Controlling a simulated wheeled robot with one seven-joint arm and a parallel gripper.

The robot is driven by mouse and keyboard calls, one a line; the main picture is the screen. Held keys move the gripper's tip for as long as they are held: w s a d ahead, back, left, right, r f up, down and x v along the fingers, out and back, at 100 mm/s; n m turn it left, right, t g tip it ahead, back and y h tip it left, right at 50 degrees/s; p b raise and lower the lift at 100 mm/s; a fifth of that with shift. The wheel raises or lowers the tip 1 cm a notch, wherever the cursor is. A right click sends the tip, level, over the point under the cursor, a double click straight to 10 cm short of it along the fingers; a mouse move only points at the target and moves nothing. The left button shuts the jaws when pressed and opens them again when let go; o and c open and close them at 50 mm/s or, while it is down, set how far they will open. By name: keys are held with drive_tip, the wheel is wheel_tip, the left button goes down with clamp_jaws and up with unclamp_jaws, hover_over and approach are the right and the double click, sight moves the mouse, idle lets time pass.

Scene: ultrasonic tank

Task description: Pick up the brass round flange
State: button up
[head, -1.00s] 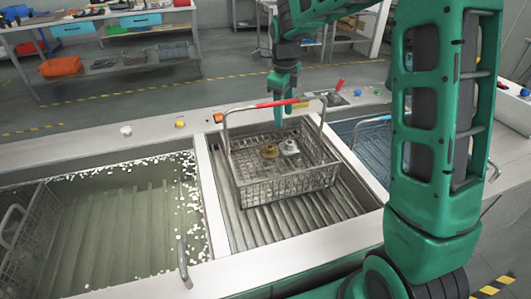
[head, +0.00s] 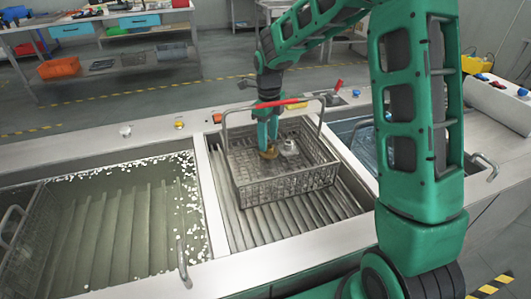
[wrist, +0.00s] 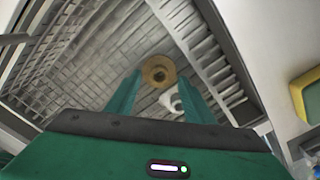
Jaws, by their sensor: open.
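The brass round flange (head: 269,152) lies in the wire basket (head: 285,187), with my gripper (head: 268,145) reaching down over it. My gripper (wrist: 165,82) is open, with the two green fingers apart and nothing held. In the head view the fingers hide part of the flange. A silvery-white part (head: 289,147) sits close to the right of the flange; it also shows in the wrist view (wrist: 172,99), near the right finger.
The basket's red-topped handle (head: 270,105) arches over the basket beside my wrist. The basket stands in a ribbed middle basin (head: 255,228). A water-filled tank (head: 110,225) lies left and another blue tank (head: 352,130) right.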

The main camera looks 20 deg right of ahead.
sight(271, 152)
drive_tip(key=shift+f, duration=1.5)
drive_tip(key=shift+c, duration=0.2)
clamp_jaws()
drive_tip(key=shift+r, duration=0.1)
